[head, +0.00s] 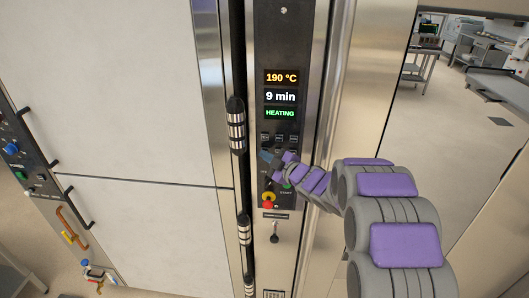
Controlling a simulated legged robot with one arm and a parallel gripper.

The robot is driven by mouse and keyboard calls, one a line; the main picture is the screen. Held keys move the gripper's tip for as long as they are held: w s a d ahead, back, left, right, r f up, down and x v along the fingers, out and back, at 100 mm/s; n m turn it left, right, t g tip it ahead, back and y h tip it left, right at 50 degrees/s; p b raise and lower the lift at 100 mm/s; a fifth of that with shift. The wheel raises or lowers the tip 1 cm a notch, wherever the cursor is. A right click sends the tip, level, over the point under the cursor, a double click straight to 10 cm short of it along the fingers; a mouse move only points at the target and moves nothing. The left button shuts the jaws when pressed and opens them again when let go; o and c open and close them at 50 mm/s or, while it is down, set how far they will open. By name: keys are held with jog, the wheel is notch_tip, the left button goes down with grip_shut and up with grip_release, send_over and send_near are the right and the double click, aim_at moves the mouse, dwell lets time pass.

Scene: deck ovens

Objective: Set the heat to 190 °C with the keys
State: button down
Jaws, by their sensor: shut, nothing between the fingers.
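The oven's control panel (282,56) is a dark upright strip in the middle of the head view. Its display (281,78) reads 190 °C in orange, with 9 min in white and HEATING in green below. A row of small keys (279,138) sits under the display. My gripper (268,157) is shut and empty, just below that row and in front of the panel. It hides part of the panel there. I cannot tell whether it touches a key.
Below my gripper is a red and yellow emergency knob (268,200), with a green button (288,184) beside it. A black vertical handle (236,125) stands left of the panel. Open floor (440,125) shows at the right.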

jog(key=shift+s+b, duration=0.45)
jog(key=shift+s, duration=0.35)
jog(key=shift+s, duration=0.1)
jog(key=s+b, duration=0.2)
jog(key=s, duration=0.2)
jog(key=shift+s+a, duration=0.1)
jog(key=shift+s, duration=0.3)
